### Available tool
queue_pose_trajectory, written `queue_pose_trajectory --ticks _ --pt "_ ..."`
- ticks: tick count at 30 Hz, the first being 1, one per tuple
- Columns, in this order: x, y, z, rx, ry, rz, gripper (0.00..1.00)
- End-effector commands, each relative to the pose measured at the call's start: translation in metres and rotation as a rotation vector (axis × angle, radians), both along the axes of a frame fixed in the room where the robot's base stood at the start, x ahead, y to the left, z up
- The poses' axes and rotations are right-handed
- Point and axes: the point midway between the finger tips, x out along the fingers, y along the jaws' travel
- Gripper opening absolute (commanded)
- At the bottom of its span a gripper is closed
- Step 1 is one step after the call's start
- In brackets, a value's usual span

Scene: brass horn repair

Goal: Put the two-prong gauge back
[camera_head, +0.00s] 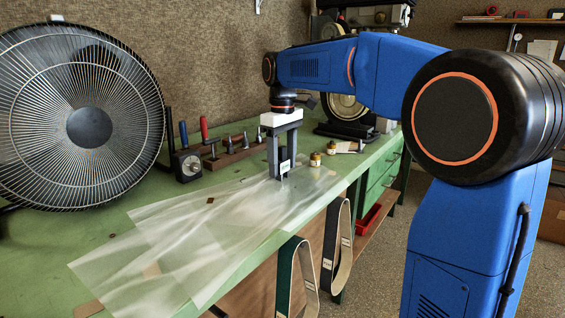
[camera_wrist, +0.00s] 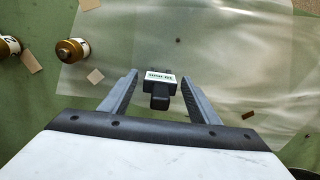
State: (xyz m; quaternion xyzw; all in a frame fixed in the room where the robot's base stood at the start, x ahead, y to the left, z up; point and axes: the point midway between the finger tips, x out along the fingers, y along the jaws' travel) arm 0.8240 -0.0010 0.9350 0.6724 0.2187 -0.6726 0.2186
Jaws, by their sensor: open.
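A small dark piece with a white printed label (camera_wrist: 161,78) lies between my fingertips in the wrist view. Its label also shows between the fingers in the head view (camera_head: 285,166). I cannot make out two prongs on it, so I cannot tell if it is the two-prong gauge. My gripper (camera_head: 281,174) points down over the green bench, fingers open on both sides of the piece; a gap shows on each side in the wrist view (camera_wrist: 160,88). A wooden rack (camera_head: 233,154) with several upright metal-topped tools stands left of my gripper; one of these may be the gauge.
Clear plastic sheeting (camera_head: 190,235) covers much of the green bench (camera_head: 95,235). Two small brass-capped jars (camera_head: 315,159) stand right of my gripper. A large fan (camera_head: 85,125) and a dial device (camera_head: 187,166) stand left. Belts (camera_head: 337,245) hang at the front edge.

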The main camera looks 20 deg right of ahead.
Motion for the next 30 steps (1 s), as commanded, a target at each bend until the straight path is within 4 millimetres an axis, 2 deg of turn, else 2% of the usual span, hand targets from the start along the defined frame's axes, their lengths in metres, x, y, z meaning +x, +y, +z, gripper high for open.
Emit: queue_pose_trajectory --ticks 7,15,21,24,30 --pt "0.001 0.0 0.02 0.0 -0.002 0.0 0.56" --pt "0.001 0.0 0.072 0.0 -0.002 0.0 0.56" --pt "0.001 0.0 0.104 0.0 -0.002 0.0 0.56" --pt "0.001 0.0 0.114 0.0 -0.002 0.0 0.56" --pt "0.0 0.0 0.123 0.0 0.0 0.0 0.56"
